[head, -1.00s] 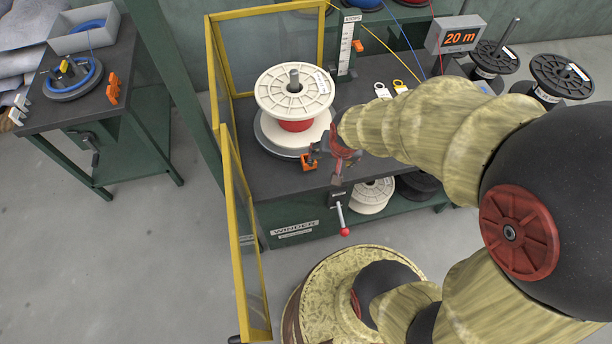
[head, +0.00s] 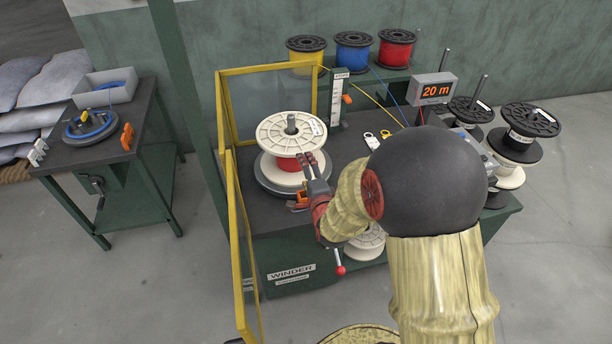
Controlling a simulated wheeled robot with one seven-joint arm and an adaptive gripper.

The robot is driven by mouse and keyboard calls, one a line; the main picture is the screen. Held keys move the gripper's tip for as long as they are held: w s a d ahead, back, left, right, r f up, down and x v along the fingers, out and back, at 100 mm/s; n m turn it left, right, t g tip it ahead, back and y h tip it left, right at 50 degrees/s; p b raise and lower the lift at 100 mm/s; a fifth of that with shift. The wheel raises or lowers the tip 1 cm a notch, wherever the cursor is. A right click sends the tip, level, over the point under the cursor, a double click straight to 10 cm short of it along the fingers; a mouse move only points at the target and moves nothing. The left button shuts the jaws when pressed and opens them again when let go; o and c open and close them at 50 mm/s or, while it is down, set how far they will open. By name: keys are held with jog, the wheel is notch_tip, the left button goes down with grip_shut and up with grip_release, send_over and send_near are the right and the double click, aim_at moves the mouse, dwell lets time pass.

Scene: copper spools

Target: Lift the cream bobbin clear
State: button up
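The cream bobbin (head: 275,130) sits upright on the winder's grey round plate (head: 264,180), with red wire wound on its core and a metal spindle (head: 291,124) up through its middle. A white label is on its top flange. My gripper (head: 314,160) is at the bobbin's right front side, with its dark red fingers pointing at the space by the flanges. The fingers look apart, with nothing seen between them. Whether they touch the bobbin I cannot tell. My gripper hides part of the bobbin's lower right side.
A yellow-framed guard (head: 228,200) stands left of and behind the bobbin. An orange clamp (head: 298,202) is by the plate's front edge. The length display (head: 434,90) and black spools (head: 520,130) stand to the right. A red-knobbed lever (head: 340,269) hangs at the front.

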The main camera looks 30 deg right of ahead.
aim_at(299, 151)
jog(key=shift+w+d, duration=0.4)
jog(key=shift+w, duration=1.1)
jog(key=shift+w+d, duration=0.45)
jog(key=shift+w, duration=1)
jog(key=shift+w+d, duration=0.4)
jog(key=shift+w, duration=1.1)
jog(key=shift+s+f, duration=0.1)
jog(key=c, duration=1.8)
